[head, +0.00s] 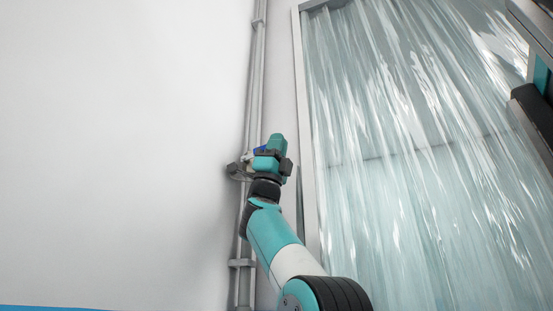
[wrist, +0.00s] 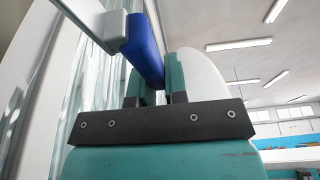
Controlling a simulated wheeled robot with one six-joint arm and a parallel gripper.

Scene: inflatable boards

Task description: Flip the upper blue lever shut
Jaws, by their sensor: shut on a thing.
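The blue lever (wrist: 145,50) fills the upper middle of the wrist view. It is joined to a pale grey block (wrist: 112,28) at its upper left end and runs down between my fingers. My gripper (wrist: 154,82) is shut on the lever, with a teal finger on each side. The lever's lower end is hidden by the fingers and the dark bar in front. In the head view my gripper (head: 272,151) is up against the wall pipe, and only a small blue patch of the lever (head: 261,149) shows beside it.
Grey pipes (head: 258,75) run up the white wall, with a bracket (head: 241,263) lower down. A clear strip curtain (head: 400,150) in a pale frame hangs to the right. The wall to the left is bare.

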